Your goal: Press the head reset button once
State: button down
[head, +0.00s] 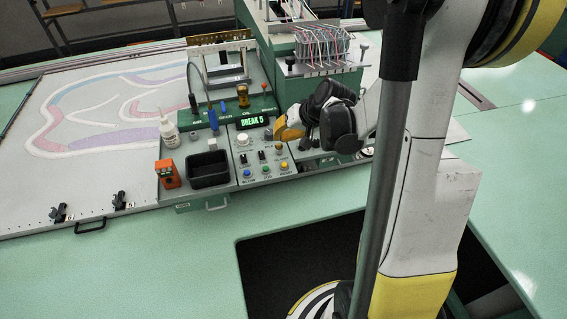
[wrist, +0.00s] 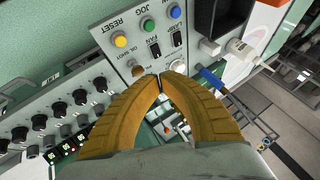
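The control panel (head: 262,178) carries a yellow button (head: 284,165) at the right end of a front row, beside a green and a blue button. In the wrist view this yellow button (wrist: 121,40) is round and has RESET printed by it. My gripper (wrist: 158,80) has its two orange fingers meeting at the tips, with nothing visible between them. In the head view my gripper (head: 281,131) hangs over the panel's upper right part, behind the yellow button. The fingertips are apart from the button in the wrist view. Their exact height above the panel cannot be told.
The green button (wrist: 148,24), blue button (wrist: 175,11) and black switches (wrist: 154,49) sit close by. A green display (head: 255,121) reads BREAK 5. A black bin (head: 208,169), orange device (head: 168,174) and white bottle (head: 169,133) stand left of the controls.

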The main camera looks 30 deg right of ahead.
jog(key=shift+f+b, duration=3.4)
jog(key=shift+f, duration=1)
jog(key=shift+f+b, duration=0.4)
jog(key=shift+b, duration=0.15)
jog(key=shift+f+b, duration=0.5)
jog(key=shift+b, duration=0.05)
jog(key=shift+r, duration=0.1)
jog(key=shift+r+p, duration=0.65)
jog(key=shift+r, duration=0.2)
jog(key=shift+r+p, duration=1.8)
jog(key=shift+r, duration=0.75)
